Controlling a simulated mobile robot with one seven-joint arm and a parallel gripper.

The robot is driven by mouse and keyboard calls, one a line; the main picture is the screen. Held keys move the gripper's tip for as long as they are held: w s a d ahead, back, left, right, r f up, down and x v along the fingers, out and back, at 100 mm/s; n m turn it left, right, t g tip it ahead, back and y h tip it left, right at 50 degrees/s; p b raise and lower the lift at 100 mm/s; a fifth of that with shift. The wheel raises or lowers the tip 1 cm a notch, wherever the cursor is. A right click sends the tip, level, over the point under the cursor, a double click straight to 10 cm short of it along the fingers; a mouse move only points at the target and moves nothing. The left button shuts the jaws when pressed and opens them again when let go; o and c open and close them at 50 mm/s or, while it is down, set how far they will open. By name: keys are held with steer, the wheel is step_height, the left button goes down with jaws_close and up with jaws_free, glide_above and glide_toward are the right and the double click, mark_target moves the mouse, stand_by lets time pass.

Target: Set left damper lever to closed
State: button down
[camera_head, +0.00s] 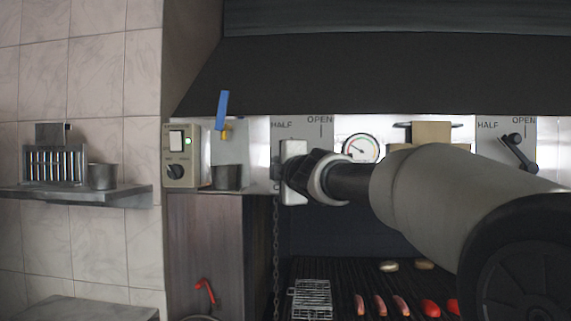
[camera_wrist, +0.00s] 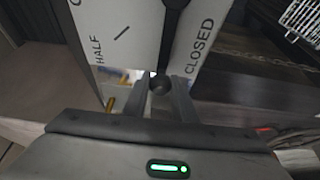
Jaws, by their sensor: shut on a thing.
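My gripper (camera_wrist: 159,88) is shut on the black round knob at the end of the left damper lever (camera_wrist: 171,28) in the wrist view. One finger is on each side of the knob. The lever's dark bar runs up from the knob across the pale dial plate (camera_wrist: 140,45), between the words HALF and CLOSED, nearer to CLOSED. Whether it sits exactly on the closed mark cannot be told. In the head view my gripper's pale body (camera_head: 293,172) is against the panel below HALF and hides the lever. The OPEN mark shows above it.
A control box (camera_head: 181,155) with a green light is at left. A chain (camera_head: 276,240) hangs below my gripper. Sausages (camera_head: 380,304) lie on the grill below.

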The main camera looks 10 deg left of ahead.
steer(key=shift+f, duration=0.2)
steer(key=c, duration=1.5)
jaws_free()
steer(key=shift+s+r, duration=0.1)
steer(key=shift+s+d, duration=0.2)
steer(key=shift+s, duration=0.1)
steer(key=p+v, duration=0.2)
steer(key=v, duration=1.4)
steer(key=shift+s, duration=0.3)
steer(key=shift+d, duration=0.1)
